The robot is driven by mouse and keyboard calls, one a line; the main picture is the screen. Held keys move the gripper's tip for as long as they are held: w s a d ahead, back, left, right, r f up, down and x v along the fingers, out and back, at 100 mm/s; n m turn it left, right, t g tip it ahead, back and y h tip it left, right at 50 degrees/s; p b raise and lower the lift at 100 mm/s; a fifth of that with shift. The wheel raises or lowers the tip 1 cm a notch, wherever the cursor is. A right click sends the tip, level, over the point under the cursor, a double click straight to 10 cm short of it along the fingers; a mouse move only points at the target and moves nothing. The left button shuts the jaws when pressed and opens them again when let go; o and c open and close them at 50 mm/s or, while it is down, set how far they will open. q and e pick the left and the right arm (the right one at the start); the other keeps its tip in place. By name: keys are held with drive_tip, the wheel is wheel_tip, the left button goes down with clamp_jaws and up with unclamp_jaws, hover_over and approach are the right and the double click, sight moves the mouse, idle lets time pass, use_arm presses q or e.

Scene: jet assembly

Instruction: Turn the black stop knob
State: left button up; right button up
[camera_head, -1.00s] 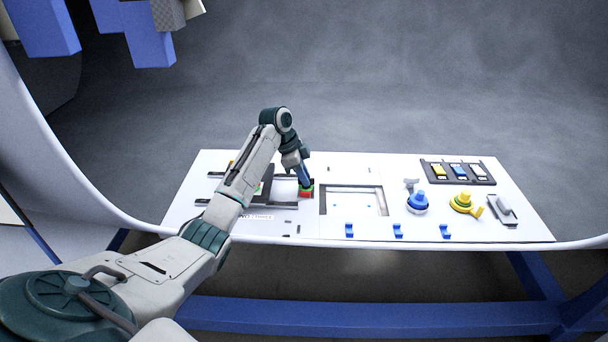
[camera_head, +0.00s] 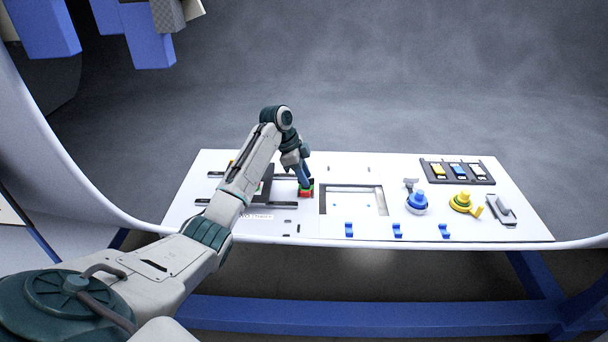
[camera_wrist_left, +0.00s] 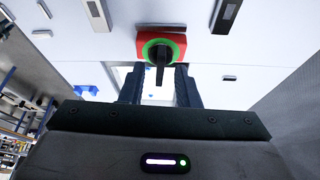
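The black stop knob (camera_wrist_left: 160,52) has a green ring and sits on a red base (camera_wrist_left: 173,38) in the left wrist view. Its black grip points toward my gripper. My left gripper (camera_wrist_left: 158,88) is open, with one dark finger on each side of the grip's line; I cannot tell if either finger touches it. In the head view my left gripper (camera_head: 304,184) is right at the red and green knob base (camera_head: 306,193), which it partly covers. My right gripper is not in view.
The white panel (camera_head: 270,228) also holds a square recess (camera_head: 352,200) just right of the knob, a blue knob (camera_head: 417,203), a yellow valve (camera_head: 462,203), a grey lever (camera_head: 502,210) and a switch row (camera_head: 457,172). Several blue clips line the front edge.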

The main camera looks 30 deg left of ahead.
use_arm(q)
drive_tip(key=shift+a+r, duration=0.15)
drive_tip(key=shift+r, duration=0.05)
drive_tip(key=b+v, duration=0.2)
drive_tip(key=v, duration=0.8)
drive_tip(key=shift+r, duration=0.25)
drive_tip(key=shift+s, duration=0.1)
drive_tip(key=shift+f, duration=0.15)
